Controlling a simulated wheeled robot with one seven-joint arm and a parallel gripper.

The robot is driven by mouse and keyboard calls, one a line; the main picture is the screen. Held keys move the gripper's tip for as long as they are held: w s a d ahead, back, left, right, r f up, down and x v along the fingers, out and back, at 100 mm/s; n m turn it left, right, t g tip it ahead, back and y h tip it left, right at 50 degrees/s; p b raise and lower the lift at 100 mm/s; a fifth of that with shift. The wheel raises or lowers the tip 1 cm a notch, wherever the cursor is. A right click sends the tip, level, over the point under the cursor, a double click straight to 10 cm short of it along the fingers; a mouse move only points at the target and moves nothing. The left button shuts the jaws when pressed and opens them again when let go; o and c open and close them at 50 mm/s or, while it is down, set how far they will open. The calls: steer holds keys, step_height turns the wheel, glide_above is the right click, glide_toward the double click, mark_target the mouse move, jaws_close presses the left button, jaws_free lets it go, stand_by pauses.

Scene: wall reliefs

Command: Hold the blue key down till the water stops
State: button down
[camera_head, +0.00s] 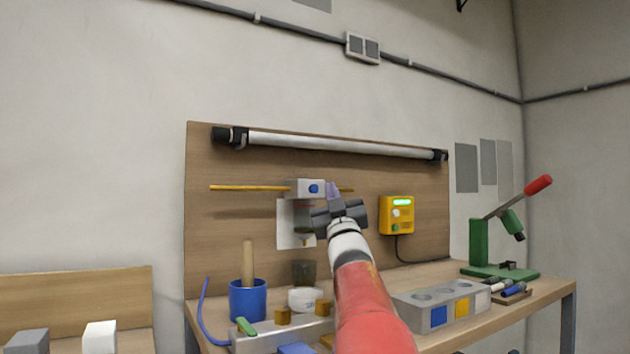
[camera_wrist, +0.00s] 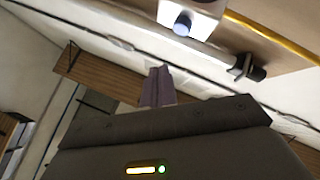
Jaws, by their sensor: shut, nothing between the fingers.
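The blue key (camera_head: 314,188) is a small round button on the front of a pale box (camera_head: 296,187) mounted on the wooden back panel. In the wrist view the blue key (camera_wrist: 182,24) sits near the top, on the pale box (camera_wrist: 200,8). My gripper (camera_head: 332,188) is shut and empty, just right of the key in the head view. In the wrist view its fingertips (camera_wrist: 158,72) are below the key, with a visible gap. Below the box, a spout (camera_head: 303,240) hangs above a dark glass (camera_head: 304,272). I cannot tell whether water runs.
A yellow rail (camera_head: 240,188) runs out from the box. A yellow wall unit (camera_head: 396,215) is to the right. On the bench (camera_head: 548,288) stand a blue pot (camera_head: 248,302), a grey block (camera_head: 438,304) and a green lever press (camera_head: 490,250).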

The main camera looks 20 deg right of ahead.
mark_target(314, 189)
steer(key=shift+w+a+p, duration=0.2)
steer(key=shift+w+p, duration=0.2)
steer(key=shift+w, duration=0.5)
steer(key=shift+w+a+p, duration=0.15)
steer(key=shift+w+p, duration=0.2)
steer(key=shift+w, duration=0.55)
steer(key=shift+w, duration=0.1)
stand_by(0.6)
steer(key=shift+w+a, duration=0.1)
steer(key=shift+w, duration=0.2)
steer(key=shift+w+a+p, duration=0.1)
steer(key=shift+w+p, duration=0.2)
steer(key=shift+w, duration=0.1)
stand_by(0.6)
steer(key=shift+s, duration=0.1)
steer(key=shift+s+f+b, duration=0.15)
steer(key=shift+s+b, duration=0.2)
steer(key=shift+b, duration=0.3)
steer(key=shift+s+d, duration=0.2)
steer(key=shift+s, duration=0.1)
